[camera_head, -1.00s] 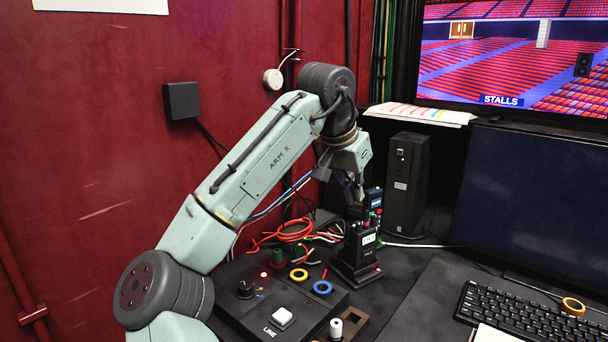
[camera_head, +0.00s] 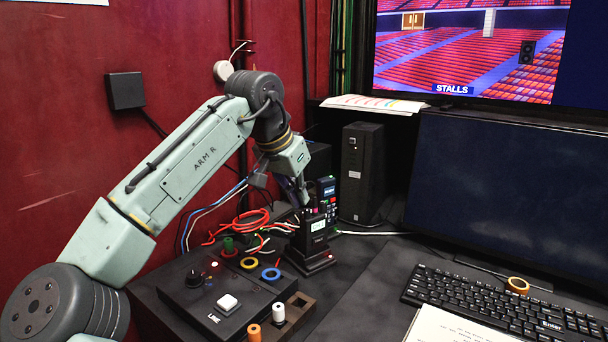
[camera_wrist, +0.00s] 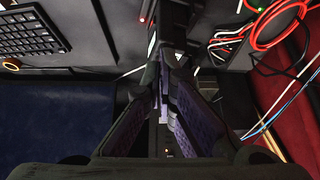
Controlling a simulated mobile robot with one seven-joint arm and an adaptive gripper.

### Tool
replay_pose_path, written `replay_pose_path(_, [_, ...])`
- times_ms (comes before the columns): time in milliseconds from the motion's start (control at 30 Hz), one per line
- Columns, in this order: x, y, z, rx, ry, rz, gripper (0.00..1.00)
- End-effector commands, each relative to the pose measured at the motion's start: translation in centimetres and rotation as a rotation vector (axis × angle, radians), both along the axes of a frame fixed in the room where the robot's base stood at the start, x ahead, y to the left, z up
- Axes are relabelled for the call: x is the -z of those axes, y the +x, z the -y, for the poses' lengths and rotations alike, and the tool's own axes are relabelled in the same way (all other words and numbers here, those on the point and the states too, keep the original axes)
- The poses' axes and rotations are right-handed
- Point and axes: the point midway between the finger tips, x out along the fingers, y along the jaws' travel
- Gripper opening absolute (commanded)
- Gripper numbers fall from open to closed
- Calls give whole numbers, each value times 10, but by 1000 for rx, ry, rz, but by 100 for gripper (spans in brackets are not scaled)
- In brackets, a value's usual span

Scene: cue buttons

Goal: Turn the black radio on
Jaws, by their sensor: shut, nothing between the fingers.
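The black radio (camera_head: 314,228) stands upright in a black dock (camera_head: 308,260) on the dark desk, with a small lit white display on its front. Small coloured parts show at its top. My gripper (camera_head: 303,203) points down from the arm, just at the radio's top left. Its dark purple fingers are shut with nothing between them. In the wrist view the fingers (camera_wrist: 165,88) meet in the middle and hide much of what lies beyond. I cannot tell whether the fingertips touch the radio.
A black control box (camera_head: 215,290) with a white button and colored rings stands at the left. A black tower (camera_head: 361,172) stands behind, beside a blue-faced device (camera_head: 327,187). Red and white cables (camera_head: 240,226) lie behind the box. A keyboard (camera_head: 480,300) lies at right.

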Motion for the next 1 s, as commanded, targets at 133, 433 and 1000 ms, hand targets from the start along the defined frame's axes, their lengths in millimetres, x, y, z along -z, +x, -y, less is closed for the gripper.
replay_pose_path(133, [24,0,0,2,-3,-2,0])
replay_pose_path(433, [37,0,0,0,1,-1,0])
replay_pose_path(1000, [36,3,1,0,0,0,0])
